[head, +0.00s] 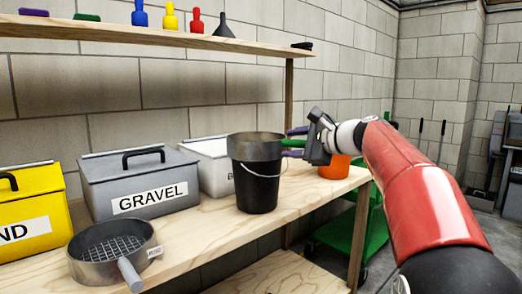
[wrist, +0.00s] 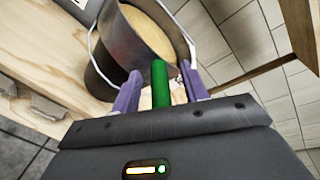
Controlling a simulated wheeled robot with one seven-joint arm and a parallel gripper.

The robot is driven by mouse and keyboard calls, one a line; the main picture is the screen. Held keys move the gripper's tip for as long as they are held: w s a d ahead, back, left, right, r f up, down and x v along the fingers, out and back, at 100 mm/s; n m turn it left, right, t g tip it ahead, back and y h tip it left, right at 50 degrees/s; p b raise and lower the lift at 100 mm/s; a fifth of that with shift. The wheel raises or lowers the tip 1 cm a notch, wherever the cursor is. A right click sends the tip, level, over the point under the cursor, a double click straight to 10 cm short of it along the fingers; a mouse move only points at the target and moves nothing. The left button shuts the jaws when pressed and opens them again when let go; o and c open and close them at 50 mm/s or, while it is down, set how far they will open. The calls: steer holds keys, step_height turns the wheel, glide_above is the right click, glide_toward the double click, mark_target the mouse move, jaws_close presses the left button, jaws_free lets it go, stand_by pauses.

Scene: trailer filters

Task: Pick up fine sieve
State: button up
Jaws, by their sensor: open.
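A round metal sieve (head: 256,148) with a green handle sits on top of the black bucket (head: 257,192) on the workbench. In the wrist view, this sieve (wrist: 132,42) has a tan mesh that looks fine, and its green handle (wrist: 160,82) points toward me. My gripper (head: 292,143) is open, with its purple fingers on either side of the green handle. Gaps show between handle and fingers in the wrist view (wrist: 161,88). A second sieve (head: 80,264), with coarse mesh and a grey handle, lies at the bench's front left.
A grey GRAVEL box (head: 100,188), a yellow box (head: 30,205) and a whitish box (head: 207,150) stand along the wall. An orange bucket (head: 336,166) is behind my gripper. A shelf (head: 150,38) with small bottles and a funnel runs above.

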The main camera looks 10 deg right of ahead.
steer(key=c, duration=0.9)
steer(key=shift+r, duration=0.1)
jaws_close()
